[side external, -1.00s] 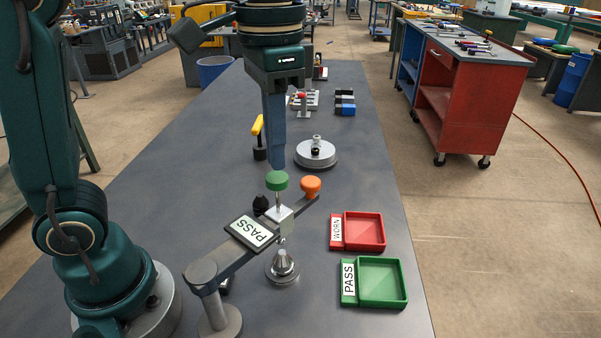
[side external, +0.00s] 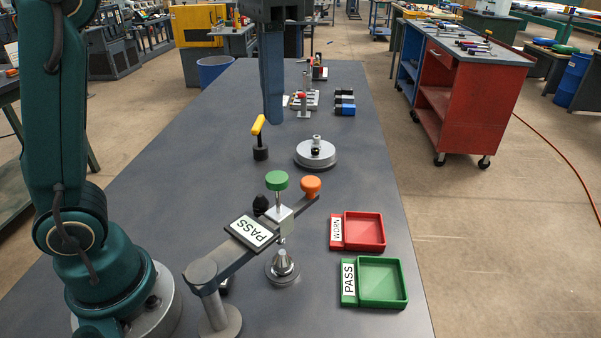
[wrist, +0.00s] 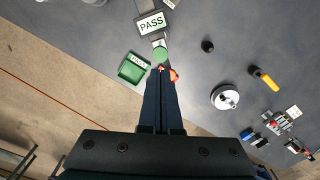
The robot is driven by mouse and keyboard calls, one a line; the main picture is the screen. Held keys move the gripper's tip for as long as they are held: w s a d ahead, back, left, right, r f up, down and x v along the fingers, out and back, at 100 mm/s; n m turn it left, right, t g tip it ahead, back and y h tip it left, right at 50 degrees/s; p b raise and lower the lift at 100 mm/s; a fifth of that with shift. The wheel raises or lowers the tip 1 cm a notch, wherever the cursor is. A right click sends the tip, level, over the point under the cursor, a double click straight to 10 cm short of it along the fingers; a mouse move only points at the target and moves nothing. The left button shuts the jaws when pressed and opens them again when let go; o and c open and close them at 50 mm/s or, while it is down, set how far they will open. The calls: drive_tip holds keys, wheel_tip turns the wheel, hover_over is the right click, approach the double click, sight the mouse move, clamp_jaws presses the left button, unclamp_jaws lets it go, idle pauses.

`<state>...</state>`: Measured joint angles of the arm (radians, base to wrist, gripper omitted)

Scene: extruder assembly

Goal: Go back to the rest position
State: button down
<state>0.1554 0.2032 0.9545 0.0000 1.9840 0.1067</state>
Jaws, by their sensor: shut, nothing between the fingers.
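My gripper (side external: 273,118) is shut and empty. In the side view it hangs pointing down, high above the table, behind the test stand. In the wrist view its fingers (wrist: 161,78) lie together and point toward the green knob (wrist: 160,54). The test stand carries the green knob (side external: 277,181), an orange knob (side external: 311,186) and a PASS plate (side external: 250,231). A silver nozzle-like part (side external: 283,262) stands on a round base under the stand's arm. The fingers partly cover the orange knob (wrist: 174,75) in the wrist view.
A red WORN tray (side external: 369,232) and a green PASS tray (side external: 383,283) lie at the right, both empty. Behind the stand are a round metal disc (side external: 315,154), a yellow-handled tool (side external: 258,128) and blue-black blocks (side external: 345,103). The table's left part is clear.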

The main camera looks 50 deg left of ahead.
drive_tip(key=s+a+n+t, duration=0.1)
drive_tip(key=s+a+t, duration=0.1)
drive_tip(key=s, duration=0.4)
wheel_tip(320, 180, down, 12)
drive_tip(key=a+n+t, duration=0.1)
drive_tip(key=n+t, duration=0.1)
drive_tip(key=t, duration=0.1)
drive_tip(key=shift+s+a+t, duration=0.3)
drive_tip(key=shift+s, duration=0.15)
